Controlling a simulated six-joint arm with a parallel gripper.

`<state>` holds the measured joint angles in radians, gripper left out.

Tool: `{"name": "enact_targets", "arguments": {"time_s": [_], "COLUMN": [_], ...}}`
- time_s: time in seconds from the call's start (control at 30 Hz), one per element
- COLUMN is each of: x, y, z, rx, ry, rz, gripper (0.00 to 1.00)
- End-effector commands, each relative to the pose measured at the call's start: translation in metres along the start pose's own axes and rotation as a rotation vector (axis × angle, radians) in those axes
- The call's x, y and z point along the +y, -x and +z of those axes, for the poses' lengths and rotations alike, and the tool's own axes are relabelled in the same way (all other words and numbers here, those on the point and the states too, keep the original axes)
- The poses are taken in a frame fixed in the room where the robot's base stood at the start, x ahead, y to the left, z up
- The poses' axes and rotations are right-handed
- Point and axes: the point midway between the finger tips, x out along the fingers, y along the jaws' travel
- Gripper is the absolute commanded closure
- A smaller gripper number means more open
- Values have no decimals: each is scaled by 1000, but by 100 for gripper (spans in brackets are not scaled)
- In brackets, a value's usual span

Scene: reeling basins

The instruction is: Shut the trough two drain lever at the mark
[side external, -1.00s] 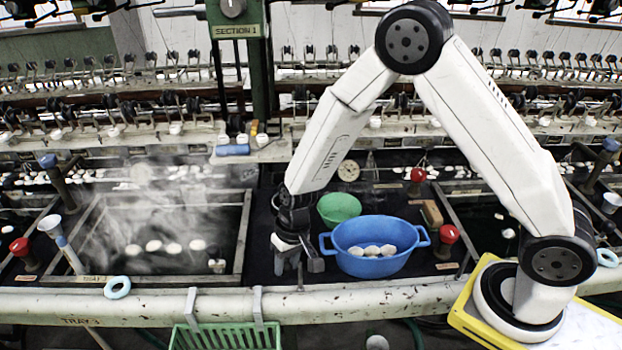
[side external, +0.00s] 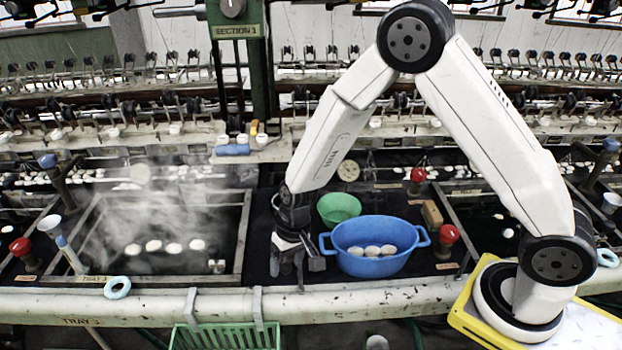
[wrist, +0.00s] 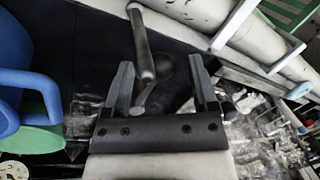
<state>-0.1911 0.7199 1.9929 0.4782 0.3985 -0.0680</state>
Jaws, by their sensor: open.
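A grey bar-shaped lever (wrist: 142,45) shows in the wrist view, standing on the dark deck. It runs from the top of the picture down between my fingers, closer to the left finger. I cannot tell whether it touches that finger. My gripper (wrist: 161,62) is open, with nothing clamped in it. In the side view my gripper (side external: 287,268) points down, low over the dark deck between the steaming basin and the blue tub. The lever cannot be told apart from my fingers there. I cannot make out a mark for the lever.
The blue tub (side external: 372,264) with white cocoons stands just right of my gripper, with a green bowl (side external: 339,208) behind. A steaming basin (side external: 239,238) lies left. A pale front rail (side external: 340,300) runs below, with a green crate (side external: 226,335) hung on it. Red knobs (side external: 448,234) stand right.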

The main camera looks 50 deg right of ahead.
Motion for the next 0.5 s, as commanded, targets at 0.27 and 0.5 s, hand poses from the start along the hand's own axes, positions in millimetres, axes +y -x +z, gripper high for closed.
{"name": "enact_targets", "arguments": {"time_s": [0.27,0.5], "x": [0,0], "y": [20,47], "z": [-1,0], "rx": [3,2], "ry": [0,0], "rz": [-1,-1], "gripper": [25,25]}}
